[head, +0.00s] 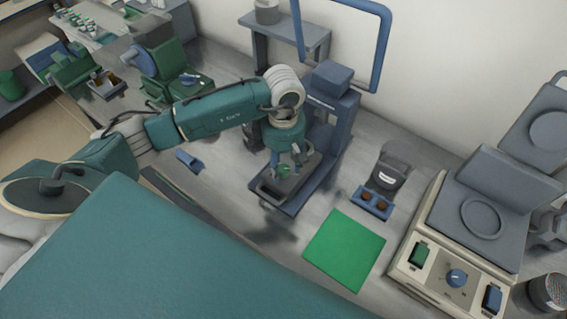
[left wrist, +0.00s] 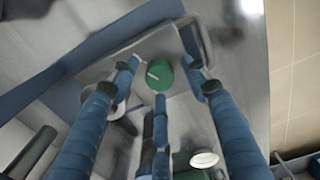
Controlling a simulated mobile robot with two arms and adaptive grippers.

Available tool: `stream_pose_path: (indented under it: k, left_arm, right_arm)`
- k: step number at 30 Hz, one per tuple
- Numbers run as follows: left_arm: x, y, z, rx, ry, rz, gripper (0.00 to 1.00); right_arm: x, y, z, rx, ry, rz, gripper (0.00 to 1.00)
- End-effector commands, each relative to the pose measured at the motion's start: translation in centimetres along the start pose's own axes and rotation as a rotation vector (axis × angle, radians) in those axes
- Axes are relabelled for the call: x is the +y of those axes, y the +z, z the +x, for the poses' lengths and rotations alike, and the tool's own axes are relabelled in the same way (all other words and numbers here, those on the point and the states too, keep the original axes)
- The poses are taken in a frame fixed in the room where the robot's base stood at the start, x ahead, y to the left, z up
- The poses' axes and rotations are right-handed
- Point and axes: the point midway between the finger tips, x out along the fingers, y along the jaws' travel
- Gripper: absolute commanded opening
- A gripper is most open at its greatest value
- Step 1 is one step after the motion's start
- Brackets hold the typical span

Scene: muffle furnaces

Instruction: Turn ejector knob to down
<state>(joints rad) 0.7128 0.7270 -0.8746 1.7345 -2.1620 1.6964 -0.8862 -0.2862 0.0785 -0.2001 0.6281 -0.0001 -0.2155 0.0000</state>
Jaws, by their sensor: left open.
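A round green knob (left wrist: 160,75) with a short white mark sits on a grey plate in the left wrist view. It also shows small in the head view (head: 284,170), at the front of a blue press-like machine (head: 335,110). My left gripper (head: 291,163) points down over the knob. In the left wrist view the blue fingers of my left gripper (left wrist: 161,68) are spread and empty, with the knob framed between the tips. I cannot tell whether any finger touches it. My right gripper is not in view.
A green mat (head: 345,250) lies on the grey bench right of the machine. A blue holder (head: 371,204) with two brown items stands behind it. A beige unit (head: 450,245) with a dial stands at right. A blue frame (head: 377,50) rises behind the machine.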

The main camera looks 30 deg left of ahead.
Motion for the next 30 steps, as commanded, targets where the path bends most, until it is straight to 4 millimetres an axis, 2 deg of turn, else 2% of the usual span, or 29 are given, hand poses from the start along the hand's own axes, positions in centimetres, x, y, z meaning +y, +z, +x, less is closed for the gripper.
stream_pose_path:
  k: [3,4,10,20,30]
  left_arm:
    - [0.0,0.0,0.0,0.000,0.000,0.000,0.46]
    - [0.0,0.0,0.0,0.000,0.000,0.000,0.42]
    - [0.0,0.0,0.0,-0.001,0.000,0.000,0.03]
    - [0.0,0.0,0.0,-0.001,0.000,-0.032,0.01]
    - [0.1,0.0,0.2,-0.001,0.002,-0.242,0.01]
  right_arm:
    - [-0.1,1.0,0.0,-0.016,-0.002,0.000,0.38]
    - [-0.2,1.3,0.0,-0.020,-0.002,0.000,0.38]
    - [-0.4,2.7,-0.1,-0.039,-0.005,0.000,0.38]
    - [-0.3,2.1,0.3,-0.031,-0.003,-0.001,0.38]
    - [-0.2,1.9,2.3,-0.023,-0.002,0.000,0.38]
